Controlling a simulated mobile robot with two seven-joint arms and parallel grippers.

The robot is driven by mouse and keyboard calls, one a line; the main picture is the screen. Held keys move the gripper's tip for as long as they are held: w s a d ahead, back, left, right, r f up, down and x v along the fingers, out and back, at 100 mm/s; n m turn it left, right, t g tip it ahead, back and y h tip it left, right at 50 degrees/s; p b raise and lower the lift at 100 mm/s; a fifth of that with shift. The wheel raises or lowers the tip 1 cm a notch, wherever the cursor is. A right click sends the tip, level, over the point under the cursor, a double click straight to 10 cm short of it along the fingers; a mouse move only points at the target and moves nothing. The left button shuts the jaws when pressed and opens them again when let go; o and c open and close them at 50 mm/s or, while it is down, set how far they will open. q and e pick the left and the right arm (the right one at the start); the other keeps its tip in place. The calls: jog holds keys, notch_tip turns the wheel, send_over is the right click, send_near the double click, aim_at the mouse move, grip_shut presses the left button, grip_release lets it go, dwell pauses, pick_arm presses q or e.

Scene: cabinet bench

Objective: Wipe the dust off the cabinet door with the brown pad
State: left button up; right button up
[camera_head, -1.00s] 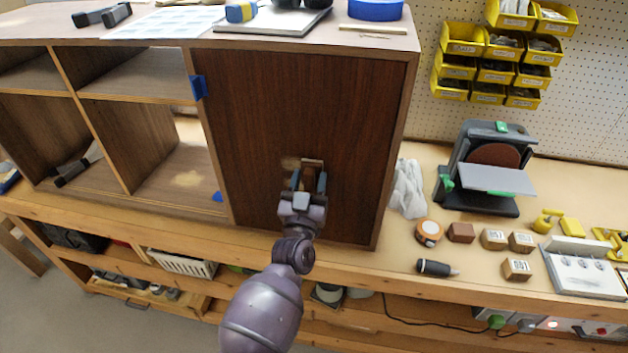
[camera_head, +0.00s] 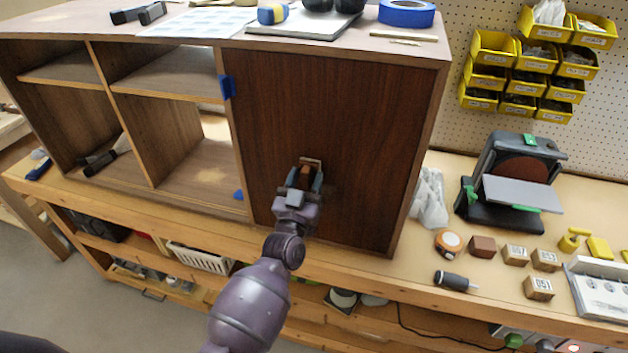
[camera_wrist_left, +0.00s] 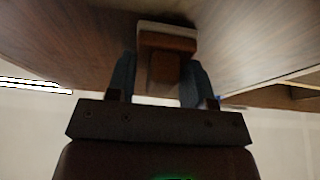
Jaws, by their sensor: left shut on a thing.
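The brown pad (camera_head: 309,165) is between the fingers of my left gripper (camera_head: 303,182), which is shut on its handle. In the left wrist view the pad (camera_wrist_left: 167,42) has a pale layer on its far side, against or very close to the wood. The cabinet door (camera_head: 335,130) is a dark brown upright panel. My gripper is in front of its lower left part. I see no pale dust patch on the door now; the part behind the pad and gripper is hidden. My right gripper is not in view.
Blue tape (camera_head: 227,87) sticks at the door's left edge. Open shelves (camera_head: 160,125) lie to the left. A white cloth (camera_head: 429,199), a sander (camera_head: 510,185) and small blocks (camera_head: 482,246) stand on the bench to the right. Blue tape roll (camera_head: 406,12) lies on top.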

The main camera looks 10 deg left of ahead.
pick_arm(q)
jog(key=shift+a, duration=0.7)
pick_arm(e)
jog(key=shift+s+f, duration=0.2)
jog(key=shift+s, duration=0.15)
pick_arm(q)
jog(key=s, duration=0.6)
jog(key=shift+s, duration=0.15)
jog(key=s, duration=0.2)
jog(key=shift+s+a, duration=0.1)
jog(key=shift+s, duration=0.25)
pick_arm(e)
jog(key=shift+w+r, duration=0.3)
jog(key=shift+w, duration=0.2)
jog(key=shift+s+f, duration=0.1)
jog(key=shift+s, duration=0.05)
